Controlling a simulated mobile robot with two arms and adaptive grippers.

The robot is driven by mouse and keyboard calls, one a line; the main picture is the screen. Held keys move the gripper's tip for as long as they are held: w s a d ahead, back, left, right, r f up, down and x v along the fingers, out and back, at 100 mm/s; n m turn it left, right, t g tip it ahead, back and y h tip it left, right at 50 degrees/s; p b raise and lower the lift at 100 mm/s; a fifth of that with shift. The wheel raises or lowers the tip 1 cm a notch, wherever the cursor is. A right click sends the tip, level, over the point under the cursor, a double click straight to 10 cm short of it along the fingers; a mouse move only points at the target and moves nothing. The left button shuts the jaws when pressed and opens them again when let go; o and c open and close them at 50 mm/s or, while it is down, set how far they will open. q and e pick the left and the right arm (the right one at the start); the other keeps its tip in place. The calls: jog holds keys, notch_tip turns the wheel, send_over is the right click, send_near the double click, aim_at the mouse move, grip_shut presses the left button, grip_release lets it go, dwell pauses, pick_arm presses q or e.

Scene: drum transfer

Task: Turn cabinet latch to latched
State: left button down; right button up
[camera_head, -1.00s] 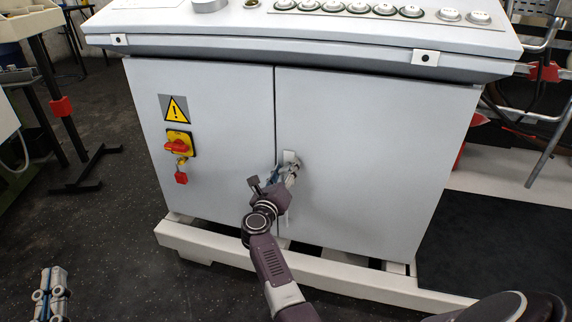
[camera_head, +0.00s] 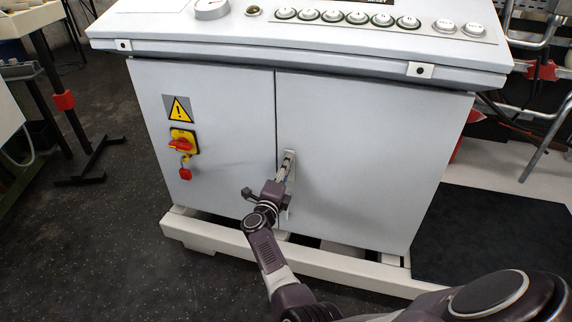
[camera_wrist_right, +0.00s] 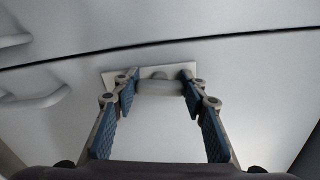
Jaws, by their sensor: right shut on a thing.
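The grey cabinet (camera_head: 350,150) has two doors with a vertical seam between them. The latch, a light grey handle (camera_wrist_right: 160,88) on a pale mounting plate (camera_wrist_right: 110,80), sits on the right door beside the seam. My right gripper (camera_head: 287,162) reaches up to it from below in the head view and largely covers it. In the right wrist view, the two blue-padded fingers of my right gripper (camera_wrist_right: 160,82) are shut on the latch handle, one at each end. The handle lies roughly parallel to the seam there. My left gripper is out of view.
A yellow and red rotary switch (camera_head: 182,143) with a red tag hanging below is on the left door, under a warning sign (camera_head: 178,108). A control panel with several buttons (camera_head: 358,18) overhangs the doors. A pale plinth (camera_head: 330,268) juts out below.

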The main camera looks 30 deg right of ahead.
jog(key=shift+r+n, duration=0.1)
jog(key=shift+n, duration=0.3)
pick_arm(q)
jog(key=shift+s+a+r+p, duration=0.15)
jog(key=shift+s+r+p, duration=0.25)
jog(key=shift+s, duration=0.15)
pick_arm(e)
jog(key=shift+n, duration=0.7)
jog(key=o, duration=1.2)
jog(key=shift+a, duration=0.1)
jog(key=shift+f, duration=0.2)
